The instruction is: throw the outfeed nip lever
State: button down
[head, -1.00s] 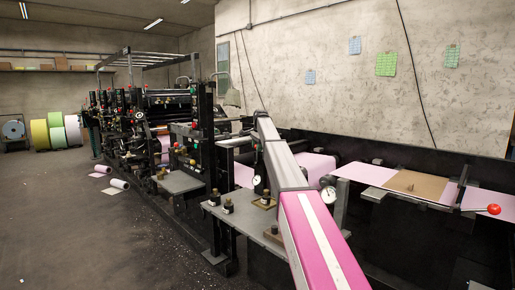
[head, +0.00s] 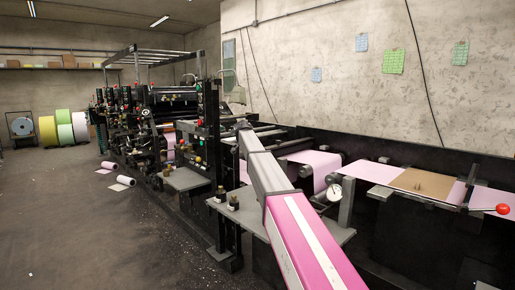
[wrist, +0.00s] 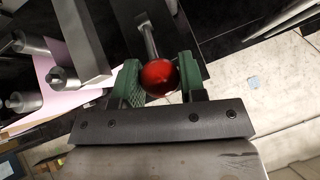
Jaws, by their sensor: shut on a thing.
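In the wrist view a red ball knob (wrist: 159,77) sits on the end of a grey metal lever rod (wrist: 149,38). The green-padded fingers of my gripper (wrist: 160,82) are shut on the knob, one on each side. In the head view my arm reaches toward the press, and its grey links hide the gripper and the held knob. Another view of a red ball on a lever (head: 502,209) shows at the far right of the head view; I cannot tell whether it is a different lever.
The black printing press (head: 150,115) runs along the middle. A pink web (head: 318,168) passes over rollers, with a brown sheet (head: 425,182) farther right. A dial gauge (head: 334,191) stands beside my arm. Open floor (head: 75,220) lies at the left.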

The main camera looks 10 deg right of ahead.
jog(key=shift+s+a+f+t+h, duration=0.4)
jog(key=shift+a+f+t+h, duration=0.05)
jog(key=shift+t+h, duration=0.05)
jog(key=shift+s+a+f, duration=0.2)
jog(key=shift+a+f, duration=0.15)
jog(key=shift+f, duration=0.15)
jog(key=shift+s+a+f, duration=0.2)
jog(key=shift+a+f, duration=0.15)
jog(key=shift+f, duration=0.25)
jog(key=c, duration=0.7)
grip_release()
jog(key=shift+s, duration=0.1)
jog(key=v, duration=1)
jog(key=shift+s+a+r, duration=0.1)
jog(key=shift+a+r, duration=0.05)
jog(key=shift+r, duration=0.2)
